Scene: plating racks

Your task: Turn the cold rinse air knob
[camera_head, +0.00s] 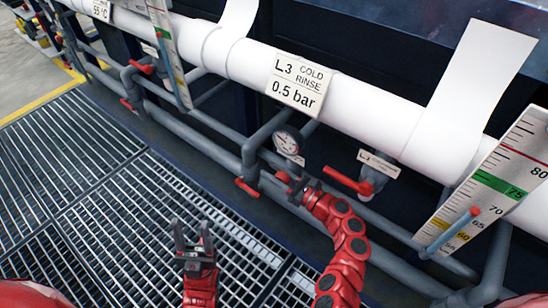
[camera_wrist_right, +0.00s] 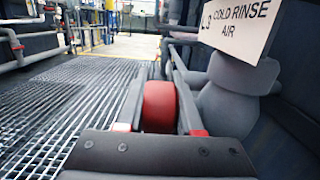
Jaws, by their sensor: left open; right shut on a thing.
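The cold rinse air knob (camera_wrist_right: 160,106) is a round red knob in the right wrist view, beside a white tag (camera_wrist_right: 238,25) reading "COLD RINSE AIR". My right gripper (camera_wrist_right: 158,112) is shut on it, with one finger on each side. In the head view my right gripper (camera_head: 298,188) is at the pipes below the pressure gauge (camera_head: 288,141), and a bit of red (camera_head: 283,177) shows at its tips; the rest of the knob is hidden. My left gripper (camera_head: 193,240) is open and empty above the floor grating.
A red lever (camera_head: 350,181) is just right of my right gripper, and another red lever (camera_head: 247,187) is to its left. A white pipe (camera_head: 350,105) with an "L3 COLD RINSE 0.5 bar" sign (camera_head: 299,83) runs above. The grating (camera_head: 90,180) at left is clear.

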